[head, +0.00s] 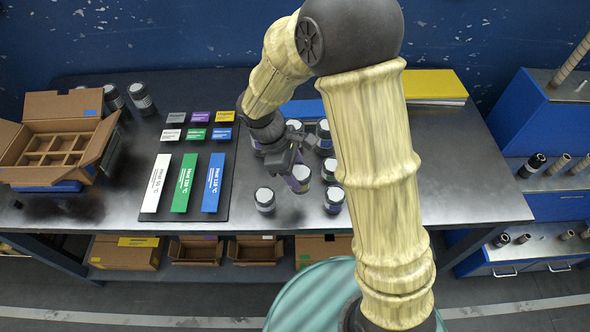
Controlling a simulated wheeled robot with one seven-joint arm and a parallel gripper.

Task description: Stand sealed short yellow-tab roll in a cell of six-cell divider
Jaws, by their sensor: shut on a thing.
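My gripper (291,171) is low over the group of rolls at the middle of the table. It is shut on a roll (300,179) with a pale top and a dark purplish side; the arm partly hides the grasp. I cannot make out a yellow tab on it. The six-cell divider (51,149) sits inside an open cardboard box at the far left of the table, well apart from my gripper. The cells that show look empty.
Several other grey-and-white rolls, including a near one (265,200), stand close around my gripper. A dark board (221,214) with white, green and blue bars lies between them and the box. More rolls (141,97) stand behind the box.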

